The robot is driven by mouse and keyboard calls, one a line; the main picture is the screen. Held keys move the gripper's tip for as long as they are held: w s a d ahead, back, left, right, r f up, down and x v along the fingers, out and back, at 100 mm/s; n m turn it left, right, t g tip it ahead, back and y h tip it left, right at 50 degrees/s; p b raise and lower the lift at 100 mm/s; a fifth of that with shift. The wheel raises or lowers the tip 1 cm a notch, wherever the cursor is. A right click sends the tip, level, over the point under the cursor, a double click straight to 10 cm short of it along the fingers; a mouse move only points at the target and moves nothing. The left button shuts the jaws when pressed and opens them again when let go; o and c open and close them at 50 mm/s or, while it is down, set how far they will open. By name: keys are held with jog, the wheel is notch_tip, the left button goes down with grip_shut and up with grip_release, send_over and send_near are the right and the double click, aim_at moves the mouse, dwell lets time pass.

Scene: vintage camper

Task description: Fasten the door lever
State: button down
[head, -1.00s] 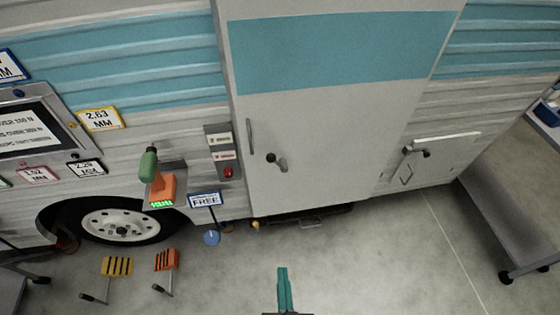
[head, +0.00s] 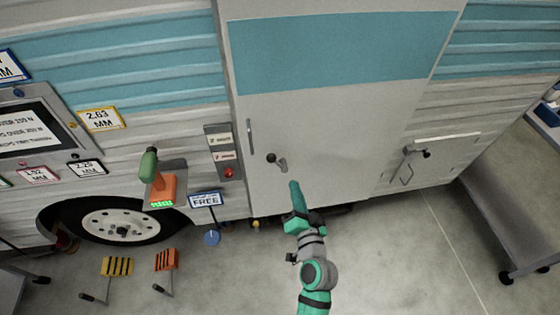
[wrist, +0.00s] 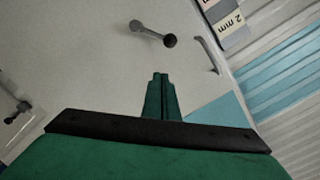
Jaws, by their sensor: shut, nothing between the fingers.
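The door lever (head: 277,161) is a small dark handle with a round knob, on the lower left part of the white camper door (head: 330,130). In the head view it slants down to the right from its knob. It also shows in the wrist view (wrist: 152,34), beyond my fingertips and apart from them. My gripper (head: 294,184) is shut and empty, in front of the door, below and right of the lever. In the wrist view my gripper (wrist: 161,76) points toward the door with its green fingers together.
A vertical grab handle (head: 250,136) is above and left of the lever. A second latch (head: 416,152) is on a hatch to the right. A green and orange drill (head: 156,180) stands on a shelf at left. A grey bench (head: 510,220) stands at right.

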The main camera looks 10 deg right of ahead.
jog(key=shift+w+d+r+y, duration=0.15)
jog(key=shift+w+d+r, duration=0.05)
jog(key=shift+w+r, duration=0.3)
jog(key=shift+w+d+r+y, duration=0.15)
jog(key=shift+w+d+r, duration=0.05)
jog(key=shift+w+r, duration=0.3)
jog(key=w+a+f, duration=0.3)
jog(key=w, duration=0.7)
jog(key=shift+w+a, duration=0.2)
jog(key=shift+w, duration=0.1)
